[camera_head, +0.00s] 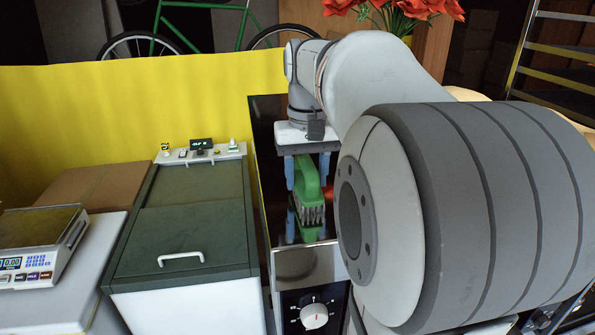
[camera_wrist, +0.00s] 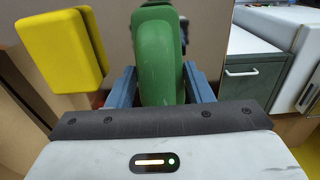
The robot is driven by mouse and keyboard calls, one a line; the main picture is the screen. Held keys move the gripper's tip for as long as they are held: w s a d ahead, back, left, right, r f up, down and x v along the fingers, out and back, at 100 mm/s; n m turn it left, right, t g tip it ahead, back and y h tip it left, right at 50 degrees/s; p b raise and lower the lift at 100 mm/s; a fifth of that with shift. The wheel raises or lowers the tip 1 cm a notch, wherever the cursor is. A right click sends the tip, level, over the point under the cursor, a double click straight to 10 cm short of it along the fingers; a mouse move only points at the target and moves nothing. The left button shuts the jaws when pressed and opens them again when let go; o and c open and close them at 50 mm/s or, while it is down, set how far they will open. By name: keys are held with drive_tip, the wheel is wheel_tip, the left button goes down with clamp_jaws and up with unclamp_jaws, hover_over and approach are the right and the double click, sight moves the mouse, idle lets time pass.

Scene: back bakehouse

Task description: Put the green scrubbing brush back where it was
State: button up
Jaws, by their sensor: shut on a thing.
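The green scrubbing brush (camera_head: 309,186) is between the blue fingers of my gripper (camera_head: 307,186) in the head view, with its pale bristles pointing down. The brush is over the dark glossy top (camera_head: 267,120) of the unit with a dial; I cannot tell whether the bristles touch it. In the wrist view the brush (camera_wrist: 160,60) stands upright between the two fingers of my gripper (camera_wrist: 160,88), which is shut on it. The lower part of the brush is hidden in the wrist view.
A chest with a dark green lid (camera_head: 180,235) stands left of the dark top. A scale (camera_head: 40,240) sits on a white unit at the far left. A yellow block (camera_wrist: 62,50) shows at the left of the wrist view. My arm hides much of the right side.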

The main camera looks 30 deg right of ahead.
drive_tip(key=o, duration=1)
wheel_tip(320, 180, up, 12)
drive_tip(key=shift+r, duration=0.15)
idle(0.3)
